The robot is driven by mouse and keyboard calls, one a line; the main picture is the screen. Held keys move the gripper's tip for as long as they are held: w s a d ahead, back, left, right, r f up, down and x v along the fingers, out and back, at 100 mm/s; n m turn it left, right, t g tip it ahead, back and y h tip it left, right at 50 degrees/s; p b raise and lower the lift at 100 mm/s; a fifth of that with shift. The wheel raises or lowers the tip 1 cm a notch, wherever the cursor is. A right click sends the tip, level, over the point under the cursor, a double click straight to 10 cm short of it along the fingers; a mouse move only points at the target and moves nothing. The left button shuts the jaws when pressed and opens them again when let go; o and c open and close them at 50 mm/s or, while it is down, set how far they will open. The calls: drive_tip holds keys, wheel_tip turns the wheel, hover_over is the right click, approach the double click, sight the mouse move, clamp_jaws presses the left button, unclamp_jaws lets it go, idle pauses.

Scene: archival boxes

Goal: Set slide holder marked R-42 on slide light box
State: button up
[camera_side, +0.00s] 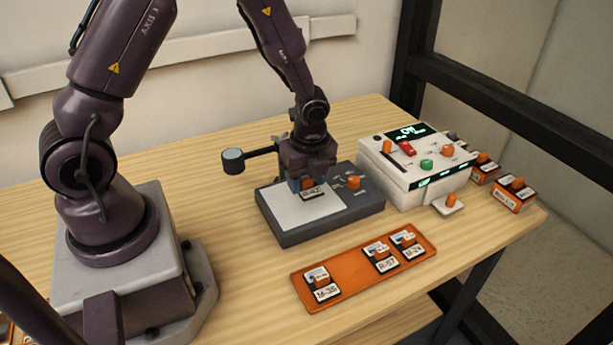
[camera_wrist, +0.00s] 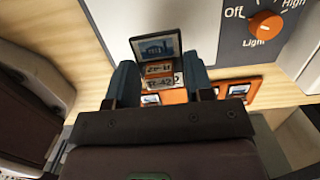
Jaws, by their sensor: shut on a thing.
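My gripper (camera_side: 307,182) is shut on a slide holder (camera_side: 313,194) above the back part of the slide light box (camera_side: 290,238). In the wrist view the holder (camera_wrist: 156,47) sits between the two fingers (camera_wrist: 160,82), with a small picture at its top and a label that seems to read R-42. The light box is a low dark grey box with a white panel and an orange knob; its knob side (camera_wrist: 236,50) shows in the wrist view with Off, High and Light markings. I cannot tell whether the holder touches the panel.
An orange tray (camera_side: 349,277) lies in front of the light box with three other slide holders and an empty stretch. A white device (camera_side: 415,172) with coloured knobs and a lit display stands to the right. Small orange-and-black boxes (camera_side: 513,195) sit near the table's right edge.

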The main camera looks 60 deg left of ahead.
drive_tip(key=shift+f, duration=0.9)
drive_tip(key=shift+f, duration=0.1)
drive_tip(key=shift+f, duration=0.7)
drive_tip(key=shift+f, duration=0.35)
idle(0.6)
drive_tip(key=o, duration=1)
drive_tip(key=shift+c, duration=0.2)
